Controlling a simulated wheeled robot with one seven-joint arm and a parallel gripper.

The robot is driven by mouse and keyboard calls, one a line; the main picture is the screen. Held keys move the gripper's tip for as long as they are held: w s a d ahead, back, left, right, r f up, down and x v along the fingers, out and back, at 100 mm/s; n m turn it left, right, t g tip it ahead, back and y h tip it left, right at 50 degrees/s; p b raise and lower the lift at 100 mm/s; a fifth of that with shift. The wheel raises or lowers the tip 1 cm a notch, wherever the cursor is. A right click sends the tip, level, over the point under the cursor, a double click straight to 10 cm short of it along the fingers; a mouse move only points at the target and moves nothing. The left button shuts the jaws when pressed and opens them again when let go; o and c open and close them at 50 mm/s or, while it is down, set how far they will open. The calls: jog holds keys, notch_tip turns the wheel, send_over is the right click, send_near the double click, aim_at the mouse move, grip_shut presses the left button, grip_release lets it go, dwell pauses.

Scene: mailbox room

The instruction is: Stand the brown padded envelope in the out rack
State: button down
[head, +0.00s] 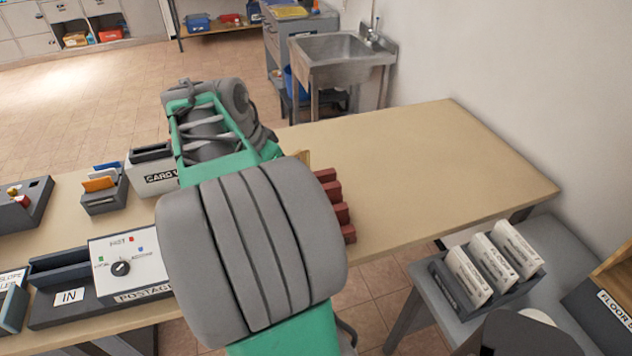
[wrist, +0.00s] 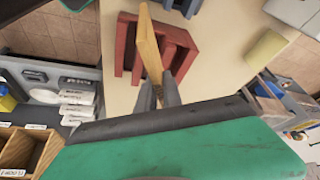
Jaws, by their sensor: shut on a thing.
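In the wrist view the tan padded envelope (wrist: 151,50) is seen nearly edge-on. My gripper (wrist: 158,93) is shut on its near end. The envelope is over or between the walls of a red slotted rack (wrist: 127,45), which looks like the out rack; no label on it shows. I cannot tell whether the envelope touches the rack's floor. In the head view my arm hides my gripper and most of the rack; the ends of several red walls (head: 338,204) show to its right. A small tan edge (head: 304,158), likely the envelope, shows above them.
The table (head: 440,160) is clear right of the rack. On its left stand a postage machine (head: 125,262), a grey IN tray (head: 45,312) and a small holder with orange and blue items (head: 103,198). A lower side table holds a rack of white packets (head: 484,270).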

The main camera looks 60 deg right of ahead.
jog(key=s+d+f+m+g+y+b, duration=0.1)
jog(key=s+d+f+m+g+b, duration=0.1)
jog(key=s, duration=0.7)
notch_tip(320, 180, down, 2)
jog(key=d+m+b, duration=0.1)
jog(key=m, duration=0.2)
jog(key=shift+s+d+f+m+b, duration=0.2)
jog(key=shift+s+m+b, duration=0.1)
jog(key=shift+m+b, duration=0.1)
jog(key=shift+w+a+f, duration=0.1)
jog(key=shift+w+f, duration=0.05)
jog(key=shift+f+b, duration=2.1)
jog(key=shift+f, duration=0.1)
